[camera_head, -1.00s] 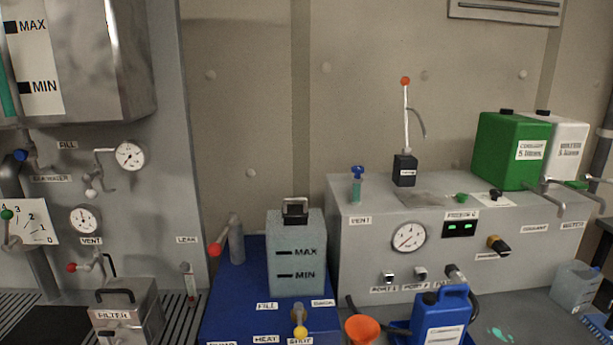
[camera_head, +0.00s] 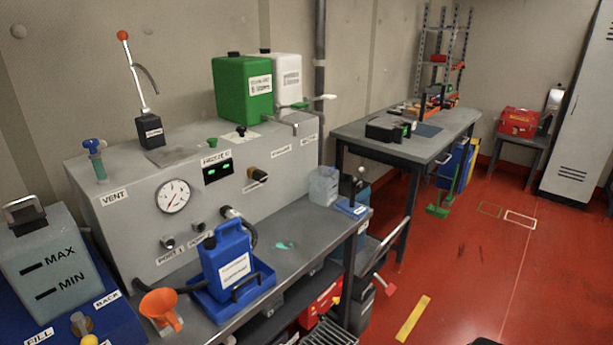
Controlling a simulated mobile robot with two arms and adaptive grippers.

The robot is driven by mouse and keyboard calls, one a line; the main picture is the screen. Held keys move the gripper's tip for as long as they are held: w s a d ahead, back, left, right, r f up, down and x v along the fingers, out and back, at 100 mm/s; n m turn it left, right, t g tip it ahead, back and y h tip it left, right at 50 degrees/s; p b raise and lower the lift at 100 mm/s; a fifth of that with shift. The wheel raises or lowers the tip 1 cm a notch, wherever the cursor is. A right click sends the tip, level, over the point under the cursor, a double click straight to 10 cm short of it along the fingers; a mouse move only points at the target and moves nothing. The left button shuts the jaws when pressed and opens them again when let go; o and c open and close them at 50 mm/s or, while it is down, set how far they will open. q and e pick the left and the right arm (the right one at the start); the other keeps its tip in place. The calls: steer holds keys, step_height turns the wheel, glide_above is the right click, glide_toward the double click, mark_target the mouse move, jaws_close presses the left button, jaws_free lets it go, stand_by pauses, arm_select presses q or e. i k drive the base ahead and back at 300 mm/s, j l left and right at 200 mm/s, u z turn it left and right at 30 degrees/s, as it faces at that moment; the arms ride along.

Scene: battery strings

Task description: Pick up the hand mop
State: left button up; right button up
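I cannot tell for sure which thing is the hand mop. A small blue item with a pale label (camera_head: 352,208) lies at the right end of the grey bench, beside a translucent container. A long-handled tool with a green head (camera_head: 438,211) stands on the red floor by the far workbench; its handle leans up toward the tabletop. Both are too small to make out fully. Neither of my grippers is in view.
The grey bench (camera_head: 300,232) holds a blue jug (camera_head: 228,258) in a blue tray and an orange funnel (camera_head: 161,308). A far workbench (camera_head: 440,128) carries tools. Red floor (camera_head: 470,265) is open at right.

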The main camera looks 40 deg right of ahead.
mark_target(347, 206)
steer(key=z, duration=1.7)
